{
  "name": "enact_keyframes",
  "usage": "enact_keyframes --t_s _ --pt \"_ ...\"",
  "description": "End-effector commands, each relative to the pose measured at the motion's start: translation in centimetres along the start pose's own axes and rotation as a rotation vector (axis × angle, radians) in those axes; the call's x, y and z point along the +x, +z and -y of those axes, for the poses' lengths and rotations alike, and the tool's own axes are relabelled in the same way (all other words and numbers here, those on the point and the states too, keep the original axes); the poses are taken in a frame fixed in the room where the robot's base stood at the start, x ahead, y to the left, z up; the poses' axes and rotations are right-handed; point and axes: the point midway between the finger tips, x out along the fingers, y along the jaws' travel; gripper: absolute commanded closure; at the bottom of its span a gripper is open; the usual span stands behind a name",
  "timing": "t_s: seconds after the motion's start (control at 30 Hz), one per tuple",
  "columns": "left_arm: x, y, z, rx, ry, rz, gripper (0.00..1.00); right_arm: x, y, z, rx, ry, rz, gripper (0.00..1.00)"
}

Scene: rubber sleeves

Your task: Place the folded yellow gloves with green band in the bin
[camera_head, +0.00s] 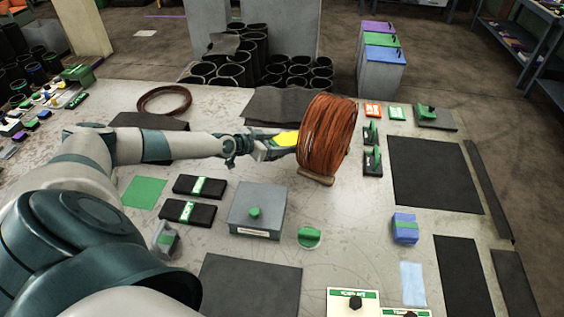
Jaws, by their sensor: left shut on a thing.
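My left gripper (277,146) reaches in from the left across the middle of the table. It is shut on the folded yellow gloves (286,139), just left of a large reddish-brown coil. Only a yellow patch of the gloves shows; the green band cannot be made out. Three grey bins with a purple lid (377,27), a green lid (382,39) and a blue lid (383,53) stand behind the table. Which of them is the task's bin I cannot tell. My right gripper is not in view.
The upright coil (327,135) stands on a small base right beside the gripper. A grey box with a green knob (257,212) is nearer. Black tubes (225,70) stand at the back. Black sheets (434,173) lie at the right.

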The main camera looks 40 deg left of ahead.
Motion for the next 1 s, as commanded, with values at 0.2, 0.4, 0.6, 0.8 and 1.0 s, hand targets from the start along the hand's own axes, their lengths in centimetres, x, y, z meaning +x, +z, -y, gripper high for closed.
enact_keyframes --t_s 0.2,0.4,0.6,0.8,1.0 --pt "1.0 2.0 0.0 0.0 0.0 -0.001 0.68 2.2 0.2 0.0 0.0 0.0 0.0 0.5" --pt "1.0 2.0 0.0 0.0 0.0 -0.001 0.68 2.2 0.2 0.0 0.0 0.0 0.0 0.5" --pt "1.0 2.0 0.0 0.0 0.0 -0.001 0.68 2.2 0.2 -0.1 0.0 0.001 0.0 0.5" --pt "1.6 3.2 0.0 -0.001 0.0 -0.001 0.68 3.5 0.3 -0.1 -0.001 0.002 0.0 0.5" --pt "2.5 5.1 0.0 0.0 -0.001 -0.002 0.68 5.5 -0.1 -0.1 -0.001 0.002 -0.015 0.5"
